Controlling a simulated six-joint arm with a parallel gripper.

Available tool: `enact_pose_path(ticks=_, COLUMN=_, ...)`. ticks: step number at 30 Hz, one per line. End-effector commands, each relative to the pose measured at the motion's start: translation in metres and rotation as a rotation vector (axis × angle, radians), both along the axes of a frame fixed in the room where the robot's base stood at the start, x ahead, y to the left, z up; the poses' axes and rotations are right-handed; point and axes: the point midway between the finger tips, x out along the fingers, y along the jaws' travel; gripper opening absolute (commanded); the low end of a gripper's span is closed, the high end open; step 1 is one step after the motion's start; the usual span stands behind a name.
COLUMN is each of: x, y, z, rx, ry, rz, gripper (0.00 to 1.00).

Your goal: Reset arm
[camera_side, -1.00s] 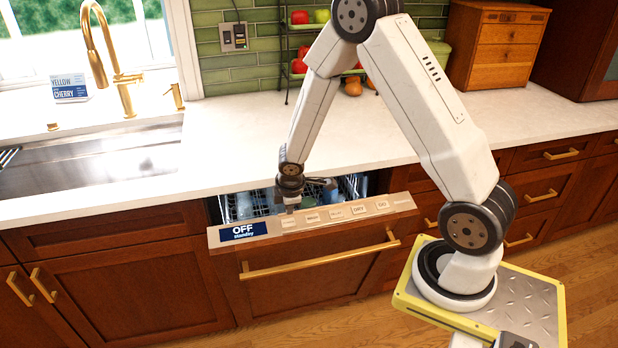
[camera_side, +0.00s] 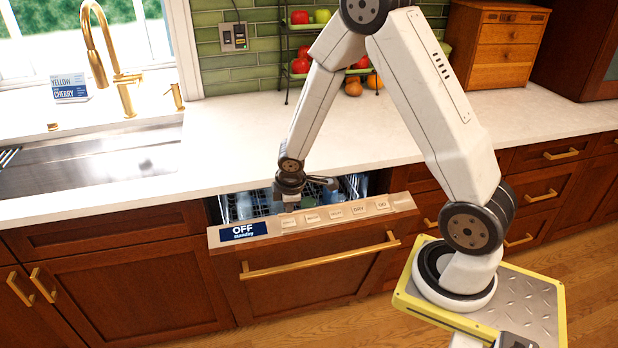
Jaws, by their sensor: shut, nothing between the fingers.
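My gripper (camera_side: 289,207) points down over the top edge of the dishwasher door, by the left end of its row of buttons. It is shut and empty. I cannot tell whether its tips touch the panel. The dishwasher door (camera_side: 310,280) is tilted slightly open, with a brass bar handle. Its control panel (camera_side: 400,203) carries several pale buttons and a dark display (camera_side: 243,231) reading "OFF standby". Behind the door, part of a rack (camera_side: 350,187) with bluish items shows; my gripper and the counter hide the rest.
The white counter (camera_side: 230,135) lies behind the door, with a steel sink (camera_side: 90,165) and gold faucet (camera_side: 127,95) at left. A fruit stand (camera_side: 284,60) stands at the back. A small sign (camera_side: 70,87) stands by the window.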

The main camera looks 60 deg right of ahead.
Motion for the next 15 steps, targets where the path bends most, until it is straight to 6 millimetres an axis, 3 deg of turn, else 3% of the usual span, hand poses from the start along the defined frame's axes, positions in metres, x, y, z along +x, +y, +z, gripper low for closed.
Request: enact_pose_path(ticks=15, x=-0.062, y=0.068, z=0.073, rx=0.189, ry=-0.083, rz=-0.423, gripper=0.00)
